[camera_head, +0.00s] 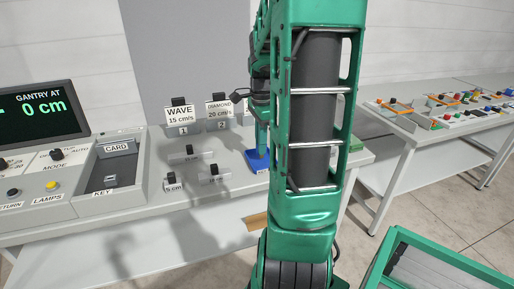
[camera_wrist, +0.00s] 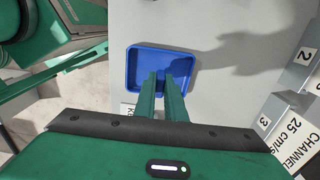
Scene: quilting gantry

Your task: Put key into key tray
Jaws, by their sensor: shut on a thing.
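The blue key tray (camera_wrist: 186,51) lies on the grey bench top in the wrist view, with a partly covered white label starting with K beside it. It also shows in the head view (camera_head: 254,163), partly hidden by my arm. My gripper (camera_wrist: 161,78) points down over the tray, its fingers close together. They are shut on a small piece, taken to be the key (camera_wrist: 161,73), mostly hidden between the fingertips. I cannot tell whether it touches the tray floor. In the head view the fingertips are hard to make out behind my arm.
A console (camera_head: 60,180) with CARD and KEY labels stands at the left, beside a GANTRY screen (camera_head: 42,112). Labelled blocks such as WAVE (camera_head: 180,115) stand left of the tray. Another bench (camera_head: 430,130) with coloured parts is at the right.

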